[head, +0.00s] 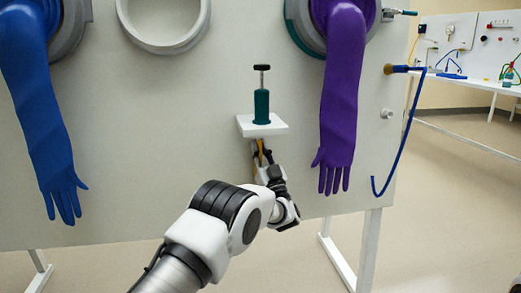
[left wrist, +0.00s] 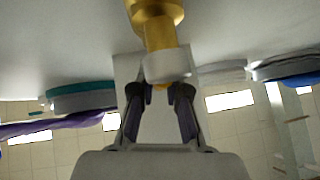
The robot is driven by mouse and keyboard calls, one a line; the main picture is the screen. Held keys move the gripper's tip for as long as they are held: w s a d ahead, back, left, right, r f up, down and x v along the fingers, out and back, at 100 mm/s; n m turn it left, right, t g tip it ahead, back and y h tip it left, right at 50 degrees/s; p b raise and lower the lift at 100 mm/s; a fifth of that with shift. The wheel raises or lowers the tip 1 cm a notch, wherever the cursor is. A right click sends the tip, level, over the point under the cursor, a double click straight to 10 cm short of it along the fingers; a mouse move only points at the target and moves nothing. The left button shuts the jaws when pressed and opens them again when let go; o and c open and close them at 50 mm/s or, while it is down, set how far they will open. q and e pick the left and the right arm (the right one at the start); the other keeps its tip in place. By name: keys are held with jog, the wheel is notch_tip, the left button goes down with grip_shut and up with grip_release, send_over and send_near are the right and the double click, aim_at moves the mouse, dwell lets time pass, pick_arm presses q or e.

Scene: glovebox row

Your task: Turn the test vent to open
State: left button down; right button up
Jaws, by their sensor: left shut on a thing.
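A brass fitting with a white collar, which looks like the test vent, shows large in the left wrist view (left wrist: 158,25). In the head view a little of its yellow metal (head: 261,147) shows under the small white shelf. My left gripper (head: 264,160) is just below that shelf, its arm coming up from the bottom of the view. In the left wrist view its two dark fingertips (left wrist: 160,92) are closed in on the collar's end. Whether the vent is open or closed cannot be read. My right gripper is in neither view.
A green hand pump (head: 261,106) with a black T-handle stands on the white shelf (head: 277,129). A purple glove (head: 342,90) hangs close right of it and a blue glove (head: 40,110) at the left. A blue hose (head: 402,135) hangs at the panel's right edge.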

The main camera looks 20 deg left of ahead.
pick_arm(q)
jog(key=c, duration=1.2)
grip_release()
jog(key=shift+a, duration=0.1)
jog(key=shift+o, duration=0.2)
jog(key=v, duration=1.2)
